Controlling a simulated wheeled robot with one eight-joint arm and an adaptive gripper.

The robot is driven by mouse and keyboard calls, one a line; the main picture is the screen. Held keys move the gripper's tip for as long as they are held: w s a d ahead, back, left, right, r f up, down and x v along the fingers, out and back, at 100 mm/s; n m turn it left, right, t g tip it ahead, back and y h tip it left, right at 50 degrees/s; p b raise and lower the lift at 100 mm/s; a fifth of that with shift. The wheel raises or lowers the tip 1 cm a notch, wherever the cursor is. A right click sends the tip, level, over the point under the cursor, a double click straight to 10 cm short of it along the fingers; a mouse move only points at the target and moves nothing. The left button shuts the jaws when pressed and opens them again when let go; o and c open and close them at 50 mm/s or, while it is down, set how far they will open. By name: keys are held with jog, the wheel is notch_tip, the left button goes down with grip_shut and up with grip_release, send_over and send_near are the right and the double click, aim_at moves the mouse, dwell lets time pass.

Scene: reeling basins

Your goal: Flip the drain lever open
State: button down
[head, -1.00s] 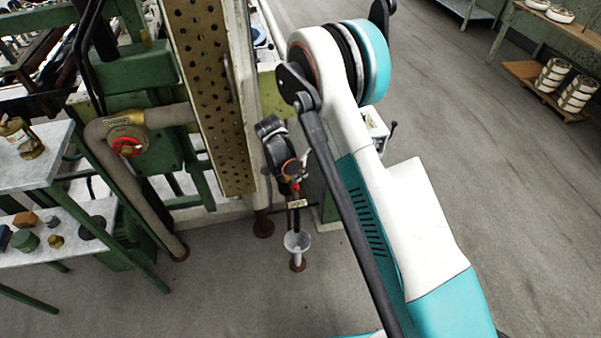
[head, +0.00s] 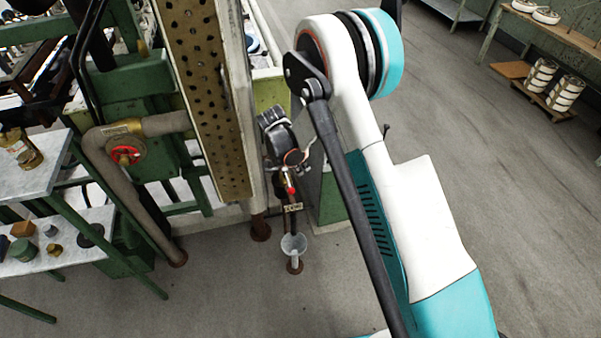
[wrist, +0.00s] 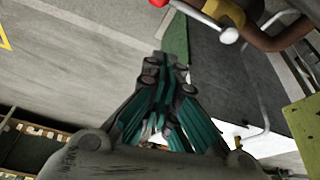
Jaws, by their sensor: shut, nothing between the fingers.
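The drain lever (wrist: 205,20) shows in the wrist view as a pale metal bar with a red end, beside a brass-coloured valve body and brown pipe at the top right. In the head view, a small red part (head: 289,190) shows at the drain pipe, above a tag and a funnel. My gripper (wrist: 165,65) is shut and empty in the wrist view, its teal and dark fingers together. The lever lies beyond and to the right of the fingertips, apart from them in the picture. I cannot make out the fingertips in the head view.
A pale funnel (head: 293,245) stands low under the drain pipe. A tall perforated panel (head: 205,90) rises just left of it. A pipe with a red-handled valve (head: 125,155) and a grey-topped table (head: 60,240) stand further left. Open floor lies at right.

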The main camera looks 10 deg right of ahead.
jog(key=shift+p+v, duration=0.85)
jog(key=shift+v, duration=1.95)
jog(key=shift+w+r, duration=0.1)
jog(key=shift+w, duration=0.1)
jog(key=s+d+r+n+t+y, duration=0.1)
jog(key=s+d+r+n, duration=0.2)
jog(key=r, duration=0.5)
jog(key=s+d+r+n, duration=0.15)
jog(key=s+r, duration=0.25)
jog(key=r, duration=0.4)
jog(key=s+d+r+n+t+y, duration=0.1)
jog(key=s+d+r+n, duration=0.2)
jog(key=r, duration=0.5)
jog(key=s+d+r+n+t+y, duration=0.1)
jog(key=s+d+r+n+t, duration=0.1)
jog(key=s, duration=0.8)
jog(key=s+d+r+n+t, duration=0.1)
jog(key=s+d+r+n, duration=0.2)
jog(key=s, duration=0.8)
jog(key=shift+s+d+r+n+t+y, duration=0.2)
jog(key=shift+r+n+t+y, duration=0.15)
jog(key=shift+n, duration=0.3)
